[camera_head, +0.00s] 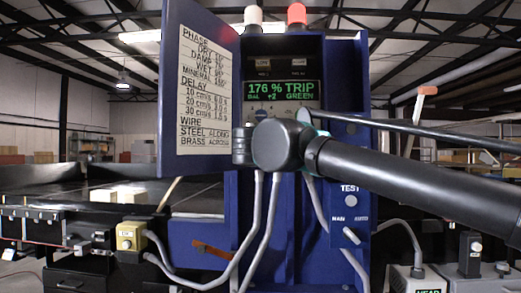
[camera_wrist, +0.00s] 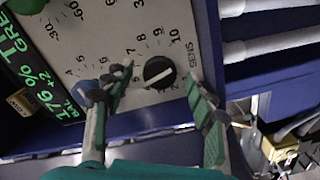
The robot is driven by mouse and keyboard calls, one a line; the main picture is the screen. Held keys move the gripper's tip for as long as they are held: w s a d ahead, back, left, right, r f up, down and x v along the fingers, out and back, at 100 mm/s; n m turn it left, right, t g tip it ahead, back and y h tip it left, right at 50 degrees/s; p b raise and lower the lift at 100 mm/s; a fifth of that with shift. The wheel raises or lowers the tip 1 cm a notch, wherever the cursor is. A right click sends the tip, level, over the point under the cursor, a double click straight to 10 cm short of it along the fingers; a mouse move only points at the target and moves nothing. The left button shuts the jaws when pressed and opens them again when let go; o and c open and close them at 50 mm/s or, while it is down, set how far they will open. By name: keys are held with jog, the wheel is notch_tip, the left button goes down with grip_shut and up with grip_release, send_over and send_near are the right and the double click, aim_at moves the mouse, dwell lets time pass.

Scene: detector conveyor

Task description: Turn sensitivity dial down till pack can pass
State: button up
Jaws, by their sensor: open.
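The sensitivity dial (camera_wrist: 159,72) is a round black knob with a white pointer line. It sits on a pale panel marked SENS, with numbers such as 7 to 10 around it. My gripper (camera_wrist: 160,76) is open, its two fingers on either side of the dial; I cannot tell whether they touch it. In the head view my arm hides the dial and my gripper. The display (camera_head: 283,90) reads 176 % TRIP, BAL +2, GREEN. It shows partly in the wrist view (camera_wrist: 42,90). Pale packs (camera_head: 103,196) sit on the belt at left; which one the task means is unclear.
A blue door (camera_head: 169,125) with a printed phase and delay chart (camera_head: 205,90) stands open left of the display. A white lamp (camera_head: 253,15) and a red lamp (camera_head: 297,14) top the cabinet. A TEST button (camera_head: 351,213) and grey cables are lower down.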

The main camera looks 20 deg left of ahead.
jog(key=shift+w, duration=0.25)
jog(key=c, duration=1.2)
jog(key=shift+o, duration=0.2)
jog(key=shift+n, duration=0.3)
jog(key=n, duration=1.1)
